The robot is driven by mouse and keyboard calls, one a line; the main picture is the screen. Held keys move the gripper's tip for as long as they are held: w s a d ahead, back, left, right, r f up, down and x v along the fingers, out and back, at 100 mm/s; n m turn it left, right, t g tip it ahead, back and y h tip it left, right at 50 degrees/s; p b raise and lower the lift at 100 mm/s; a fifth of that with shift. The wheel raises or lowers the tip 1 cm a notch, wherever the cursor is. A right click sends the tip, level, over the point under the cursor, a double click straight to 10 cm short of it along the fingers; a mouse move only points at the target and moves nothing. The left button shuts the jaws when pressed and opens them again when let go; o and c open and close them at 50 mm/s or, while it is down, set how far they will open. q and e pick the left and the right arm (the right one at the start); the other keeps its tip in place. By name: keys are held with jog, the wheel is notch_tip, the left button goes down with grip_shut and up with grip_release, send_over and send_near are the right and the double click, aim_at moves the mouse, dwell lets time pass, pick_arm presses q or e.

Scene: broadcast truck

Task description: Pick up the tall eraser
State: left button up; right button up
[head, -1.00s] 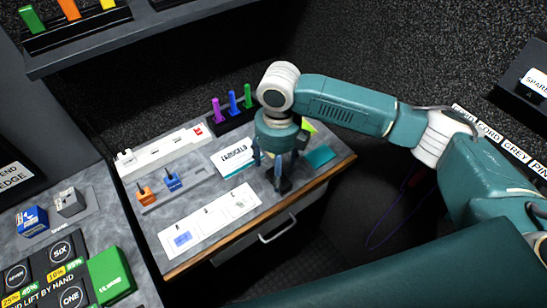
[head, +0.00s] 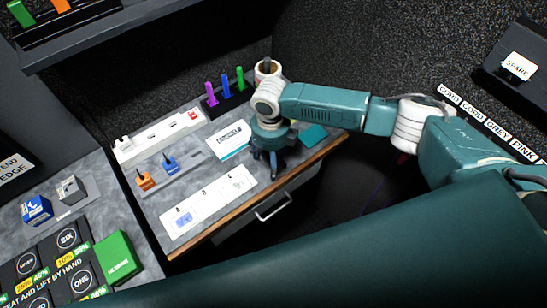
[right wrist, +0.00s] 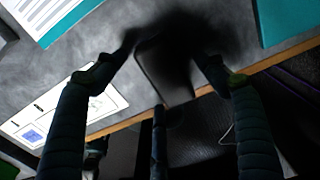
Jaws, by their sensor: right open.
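My right gripper (head: 274,166) points down over the right part of the grey desk, near its wooden front edge. In the right wrist view its fingers (right wrist: 170,52) are spread apart. Between and just beyond them is a dark, blurred, block-like shape (right wrist: 165,72). It may be the tall eraser, but shadow hides its outline and I cannot tell for sure. The fingers do not visibly close on it. In the head view the gripper and wrist hide this spot. My left gripper is not in view.
A white labelled card (head: 230,139) lies left of the gripper and a teal pad (head: 314,136) right of it. Behind stand coloured sticks in a black rack (head: 228,102) and a cup (head: 267,70). A white strip card (head: 208,201) lies in front.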

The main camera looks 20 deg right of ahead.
jog(key=shift+f, duration=0.2)
jog(key=c, duration=1.3)
jog(key=shift+r, duration=0.15)
notch_tip(320, 180, up, 20)
jog(key=b, duration=0.3)
